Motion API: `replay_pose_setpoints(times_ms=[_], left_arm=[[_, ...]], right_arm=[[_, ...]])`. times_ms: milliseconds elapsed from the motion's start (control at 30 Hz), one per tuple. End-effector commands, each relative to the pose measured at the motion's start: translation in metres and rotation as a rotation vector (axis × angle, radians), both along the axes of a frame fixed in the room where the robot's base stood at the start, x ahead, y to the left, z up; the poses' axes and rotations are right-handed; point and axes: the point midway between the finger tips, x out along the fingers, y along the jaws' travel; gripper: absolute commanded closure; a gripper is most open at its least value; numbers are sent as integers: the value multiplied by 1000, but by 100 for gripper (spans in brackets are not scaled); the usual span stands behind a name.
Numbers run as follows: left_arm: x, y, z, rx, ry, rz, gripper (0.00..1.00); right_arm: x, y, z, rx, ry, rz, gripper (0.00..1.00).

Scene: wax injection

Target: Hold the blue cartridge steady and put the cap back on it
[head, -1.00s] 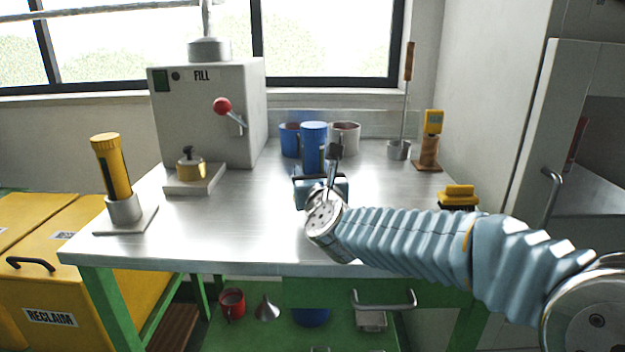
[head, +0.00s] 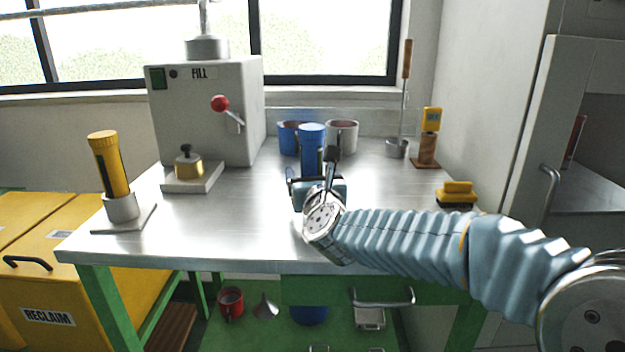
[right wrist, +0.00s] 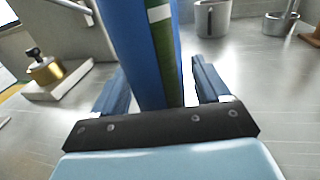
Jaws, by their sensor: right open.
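The blue cartridge (head: 312,138) stands upright at mid-bench, with a lighter blue top end. I cannot tell whether that top is a cap. My right gripper (head: 316,180) is low in front of it, jaws open. In the right wrist view the cartridge (right wrist: 142,50), with a green strip and a white mark, rises between the two open fingers (right wrist: 160,88). I see gaps beside both fingers; its lower end is hidden by the gripper. A brass piece with a black knob (head: 188,165) sits on a pale block to the left. My left gripper is out of view.
A blue mug (head: 288,138) and a grey mug (head: 345,138) stand close behind the cartridge. A yellow cartridge (head: 108,165) leans in a holder at left. The filling machine (head: 200,115) stands at back left. A yellow-handled brush (head: 458,192) lies right.

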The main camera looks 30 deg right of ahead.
Motion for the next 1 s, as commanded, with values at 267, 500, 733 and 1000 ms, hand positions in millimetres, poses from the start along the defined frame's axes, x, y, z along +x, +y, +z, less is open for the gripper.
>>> replay_pose_setpoints(times_ms=[267,500,733,1000], left_arm=[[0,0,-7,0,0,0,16],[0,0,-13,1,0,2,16],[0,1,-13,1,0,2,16],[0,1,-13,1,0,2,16]], right_arm=[[-35,13,1,-3,-3,0,25],[-83,31,3,-2,-3,0,25],[-109,40,3,0,-1,0,25],[-113,41,2,0,0,0,25]])
